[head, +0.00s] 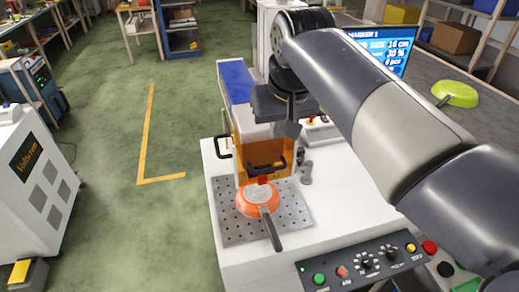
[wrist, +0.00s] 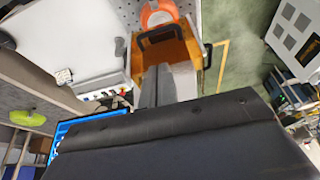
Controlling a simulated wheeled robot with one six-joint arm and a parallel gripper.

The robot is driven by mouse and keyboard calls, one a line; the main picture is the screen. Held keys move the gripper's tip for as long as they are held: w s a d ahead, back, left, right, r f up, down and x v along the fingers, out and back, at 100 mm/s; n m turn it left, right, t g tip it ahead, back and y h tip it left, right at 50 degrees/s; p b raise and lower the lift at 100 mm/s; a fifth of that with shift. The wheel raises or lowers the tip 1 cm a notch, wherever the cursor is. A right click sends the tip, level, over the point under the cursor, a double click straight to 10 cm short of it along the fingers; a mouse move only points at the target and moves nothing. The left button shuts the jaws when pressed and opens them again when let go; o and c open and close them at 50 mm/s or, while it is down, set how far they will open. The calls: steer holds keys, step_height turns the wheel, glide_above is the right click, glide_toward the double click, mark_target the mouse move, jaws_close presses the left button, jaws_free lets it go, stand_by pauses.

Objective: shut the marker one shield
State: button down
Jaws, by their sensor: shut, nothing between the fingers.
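The marker one shield (head: 249,148) is an orange see-through cover on the machine, with a black bar handle (head: 266,169) on its front. It also shows in the wrist view (wrist: 178,51), with its handle (wrist: 158,36) beyond my fingertips. I cannot tell whether its lower edge touches the plate. An orange pan (head: 252,197) lies on the perforated plate (head: 234,228) at the shield's front, its dark grip towards the front edge. My gripper (wrist: 166,72) is shut and empty, over the shield and behind its handle; in the head view my arm partly hides it.
The screen (head: 388,48) reading MARKER 1 stands behind my arm. A control panel (head: 360,265) with buttons runs along the table's front right. A second black handle (head: 222,147) juts from the machine's left side. A green pan (head: 456,94) lies on the conveyor at right.

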steer(key=x, duration=1.3)
steer(key=shift+s+d+f+p, duration=0.2)
steer(key=shift+f+p, duration=0.1)
steer(key=shift+f, duration=0.25)
step_height(320, 180, down, 14)
steer(key=b, duration=0.9)
steer(key=shift+s, duration=0.15)
steer(key=shift+r, duration=0.1)
